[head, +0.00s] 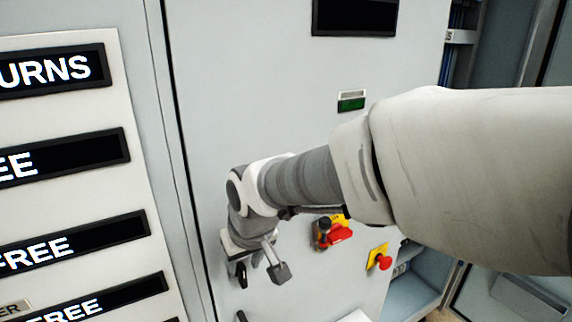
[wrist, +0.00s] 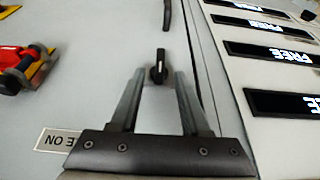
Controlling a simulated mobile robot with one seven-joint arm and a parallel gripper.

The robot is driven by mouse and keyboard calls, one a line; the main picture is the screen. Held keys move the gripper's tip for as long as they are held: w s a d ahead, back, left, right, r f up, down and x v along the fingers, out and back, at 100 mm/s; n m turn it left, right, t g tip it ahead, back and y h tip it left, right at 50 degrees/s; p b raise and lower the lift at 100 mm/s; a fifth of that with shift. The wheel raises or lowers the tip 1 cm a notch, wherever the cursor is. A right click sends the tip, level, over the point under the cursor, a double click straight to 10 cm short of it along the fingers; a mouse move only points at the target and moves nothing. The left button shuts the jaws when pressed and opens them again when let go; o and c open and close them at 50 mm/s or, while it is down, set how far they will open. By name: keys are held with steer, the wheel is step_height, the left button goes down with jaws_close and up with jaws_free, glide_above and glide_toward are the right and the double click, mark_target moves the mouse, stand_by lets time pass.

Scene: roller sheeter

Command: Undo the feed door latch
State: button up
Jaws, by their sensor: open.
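The feed door latch looks to be the small black turn knob (wrist: 158,67) on the pale grey door (wrist: 85,60), close to the door's edge seam. A small pale mark shows on it. In the wrist view my gripper (wrist: 160,74) is open, with one finger on each side of the knob and gaps visible on both sides. I cannot tell how deep the fingertips reach. In the head view my gripper (head: 261,271) is low on the grey door, and the knob there is hard to tell from the dark finger parts.
A black handle (wrist: 167,14) sits beyond the knob. A red switch with a dark lever (head: 335,232) and a red stop button on yellow (head: 380,258) are right of my gripper in the head view. Lit display strips (head: 65,155) line the left panel.

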mark_target(243, 269)
steer(key=shift+x, duration=2.25)
jaws_close()
